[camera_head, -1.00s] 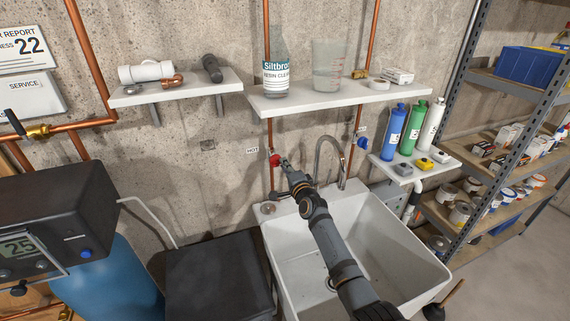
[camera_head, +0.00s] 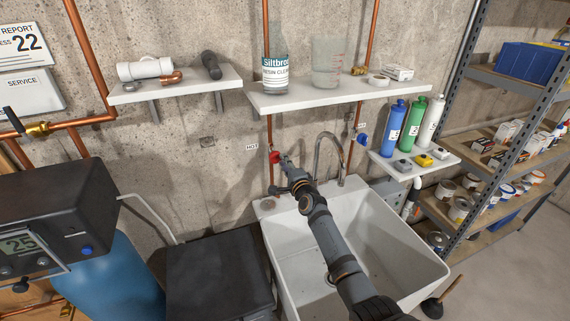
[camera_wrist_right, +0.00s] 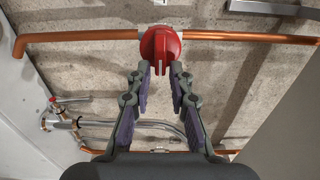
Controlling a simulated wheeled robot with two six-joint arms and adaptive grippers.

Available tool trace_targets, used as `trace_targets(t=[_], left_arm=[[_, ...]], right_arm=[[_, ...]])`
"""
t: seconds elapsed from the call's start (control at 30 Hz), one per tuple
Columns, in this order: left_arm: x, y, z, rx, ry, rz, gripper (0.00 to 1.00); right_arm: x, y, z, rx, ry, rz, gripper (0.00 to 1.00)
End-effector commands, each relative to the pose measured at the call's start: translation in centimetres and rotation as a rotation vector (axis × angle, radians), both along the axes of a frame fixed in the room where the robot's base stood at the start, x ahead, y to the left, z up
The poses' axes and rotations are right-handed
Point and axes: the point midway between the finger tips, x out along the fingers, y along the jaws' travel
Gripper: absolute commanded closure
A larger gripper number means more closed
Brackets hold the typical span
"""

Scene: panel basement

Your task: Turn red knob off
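The red knob (camera_head: 275,157) sits on the copper hot-water pipe on the concrete wall, behind the sink. It also shows in the right wrist view (camera_wrist_right: 160,46), as a round knob with a raised bar across its middle. My right gripper (camera_head: 282,160) reaches up over the sink to the knob. In the right wrist view its fingertips (camera_wrist_right: 162,68) are apart, one on each side of the bar's lower end, with a gap between them. I cannot tell whether they touch the knob. My left gripper is not in view.
A white sink (camera_head: 345,250) with a curved faucet (camera_head: 322,150) lies below the knob. A blue knob (camera_head: 363,139) is to the right. A white shelf (camera_head: 340,95) with a bottle and beaker hangs above. A dark box (camera_head: 220,275) stands left of the sink.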

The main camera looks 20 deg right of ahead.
Motion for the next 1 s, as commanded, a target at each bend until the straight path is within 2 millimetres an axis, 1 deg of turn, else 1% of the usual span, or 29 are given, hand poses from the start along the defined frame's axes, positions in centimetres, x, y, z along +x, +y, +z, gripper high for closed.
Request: trace_targets(t=[0.03, 0.07, 0.33, 0.47, 0.57, 0.8, 0.9, 1.0], left_arm=[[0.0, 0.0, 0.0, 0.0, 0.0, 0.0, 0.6], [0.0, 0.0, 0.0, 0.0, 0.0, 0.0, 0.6], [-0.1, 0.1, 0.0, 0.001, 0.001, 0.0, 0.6], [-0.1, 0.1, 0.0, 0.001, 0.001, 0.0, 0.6], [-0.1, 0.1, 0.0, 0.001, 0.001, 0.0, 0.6], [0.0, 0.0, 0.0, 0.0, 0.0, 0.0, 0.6], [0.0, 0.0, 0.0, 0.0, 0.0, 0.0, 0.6], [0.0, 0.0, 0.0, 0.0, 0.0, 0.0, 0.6]], right_arm=[[0.0, 0.0, 0.0, 0.0, 0.0, 0.0, 0.69], [0.0, 0.0, 0.0, 0.0, 0.0, 0.0, 0.66], [0.0, 0.0, 0.0, -0.001, 0.0, 0.0, 0.66], [-0.9, 0.0, -0.1, -0.004, 0.0, 0.001, 0.66], [-2.6, -0.1, -0.1, -0.005, 0.001, 0.001, 0.66], [-8.5, -0.3, -0.2, -0.005, 0.003, 0.0, 0.66], [-10.3, -0.4, -0.2, -0.003, 0.002, 0.0, 0.66], [-11.4, -0.4, -0.1, -0.002, 0.001, 0.0, 0.66]])
